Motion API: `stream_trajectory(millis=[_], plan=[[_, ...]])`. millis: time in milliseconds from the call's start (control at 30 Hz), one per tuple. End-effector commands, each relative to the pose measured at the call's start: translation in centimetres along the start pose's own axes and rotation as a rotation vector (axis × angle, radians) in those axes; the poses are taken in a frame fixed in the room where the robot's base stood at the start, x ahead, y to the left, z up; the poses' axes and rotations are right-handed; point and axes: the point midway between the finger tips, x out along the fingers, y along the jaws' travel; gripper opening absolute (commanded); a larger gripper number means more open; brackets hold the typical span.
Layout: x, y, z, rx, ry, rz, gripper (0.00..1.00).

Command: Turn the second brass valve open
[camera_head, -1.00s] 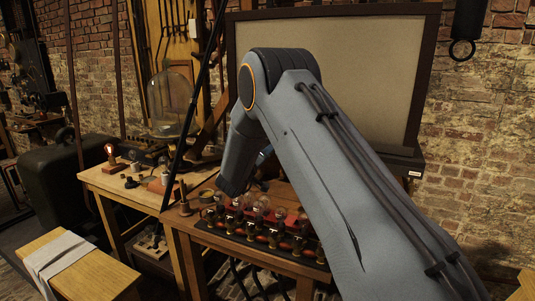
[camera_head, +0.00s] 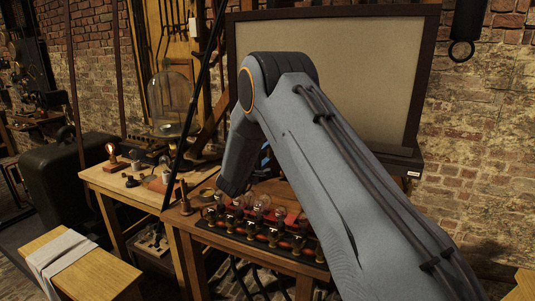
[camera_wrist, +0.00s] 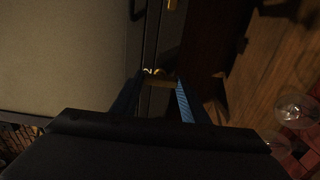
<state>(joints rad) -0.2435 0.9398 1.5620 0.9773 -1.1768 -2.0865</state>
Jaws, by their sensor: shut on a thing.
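A row of glass jars (camera_head: 265,202) with several brass fittings (camera_head: 272,238) along its front stands on a wooden table in the head view. In the wrist view, my gripper (camera_wrist: 158,88) has its two blue fingers on either side of a small brass piece (camera_wrist: 155,74), and it is shut on it. The piece looks like a brass valve, but its place in a row cannot be told. In the head view my arm hides most of the gripper; only a bit of blue shows behind the wrist.
A large framed beige panel (camera_head: 325,70) stands behind the table. In the wrist view, glass bulbs (camera_wrist: 293,108) are at the right, apart from the fingers. A side table holds a lit lamp (camera_head: 111,152) and a glass dome (camera_head: 171,104). A wooden bench (camera_head: 95,274) is at front left.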

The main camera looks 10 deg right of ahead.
Motion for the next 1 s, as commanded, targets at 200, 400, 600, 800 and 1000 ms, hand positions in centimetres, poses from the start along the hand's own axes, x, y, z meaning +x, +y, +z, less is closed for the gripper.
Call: stream_trajectory(millis=[200, 400, 600, 800, 1000], plan=[[-0.09, -0.13, -0.06, -0.019, 0.002, -0.002, 0.18], [-0.09, -0.14, -0.06, -0.020, 0.002, -0.002, 0.18], [-0.08, -0.14, -0.04, -0.020, 0.001, -0.002, 0.56], [0.01, -0.07, 0.05, -0.018, 0.000, -0.001, 0.59], [-0.47, -0.05, -0.01, -0.017, 0.000, -0.001, 0.59]])
